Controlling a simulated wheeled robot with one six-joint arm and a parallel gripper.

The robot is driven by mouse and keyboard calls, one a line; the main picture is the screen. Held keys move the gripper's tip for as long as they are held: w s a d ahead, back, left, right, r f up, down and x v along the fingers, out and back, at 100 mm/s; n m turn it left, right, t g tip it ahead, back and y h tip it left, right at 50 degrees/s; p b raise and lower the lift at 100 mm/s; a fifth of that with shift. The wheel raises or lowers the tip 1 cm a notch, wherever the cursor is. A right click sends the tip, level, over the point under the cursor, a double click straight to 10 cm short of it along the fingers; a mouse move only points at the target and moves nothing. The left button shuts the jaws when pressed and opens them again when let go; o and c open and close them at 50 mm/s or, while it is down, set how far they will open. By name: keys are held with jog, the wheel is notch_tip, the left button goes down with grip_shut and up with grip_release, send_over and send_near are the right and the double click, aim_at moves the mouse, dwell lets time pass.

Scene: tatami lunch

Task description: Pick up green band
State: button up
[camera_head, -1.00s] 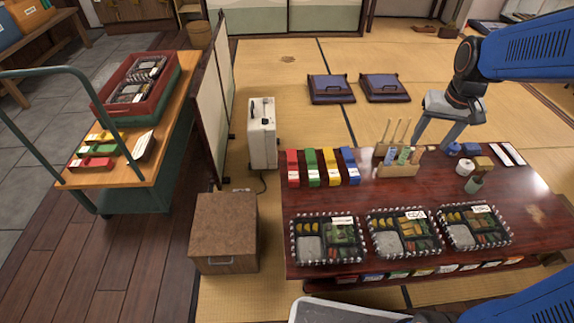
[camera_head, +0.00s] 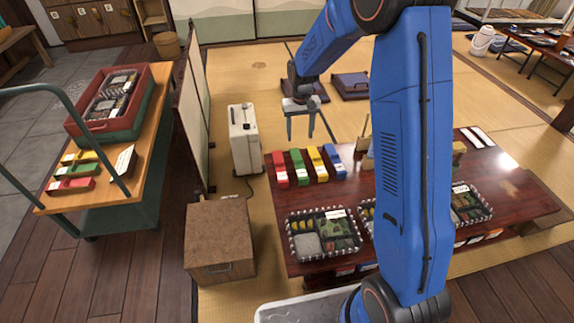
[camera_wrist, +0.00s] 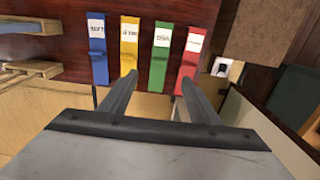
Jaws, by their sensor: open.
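A green band (camera_head: 299,166) lies on the dark red table between a red band (camera_head: 279,168) and a yellow band (camera_head: 317,164), with a blue band (camera_head: 334,160) to their right. In the wrist view the green band (camera_wrist: 161,56) lies between the yellow (camera_wrist: 129,50) and red (camera_wrist: 190,58) ones. My gripper (camera_head: 301,138) is open and empty, above and behind the row near the table's far edge. In the wrist view its two fingers (camera_wrist: 160,90) point toward the bands, with the green band's near end between their tips. Another green band (camera_head: 76,170) lies on the trolley.
The dark red table (camera_head: 515,185) also bears several lunch boxes, one clear at left (camera_head: 322,234), others partly behind my arm. A white case (camera_head: 243,139) and brown box (camera_head: 220,240) stand left of it. The wooden trolley (camera_head: 140,150) carries a red crate (camera_head: 148,88).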

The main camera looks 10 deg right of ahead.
aim_at(299, 160)
notch_tip(299, 160, down, 12)
jog(key=shift+a+r, duration=0.15)
jog(key=shift+r, duration=0.1)
jog(key=shift+w+d+f, duration=0.1)
jog(key=shift+w+f, duration=0.05)
jog(key=shift+f, duration=1.35)
jog(key=shift+w+d+f, duration=0.1)
jog(key=shift+f, duration=1.4)
jog(key=c, duration=0.8)
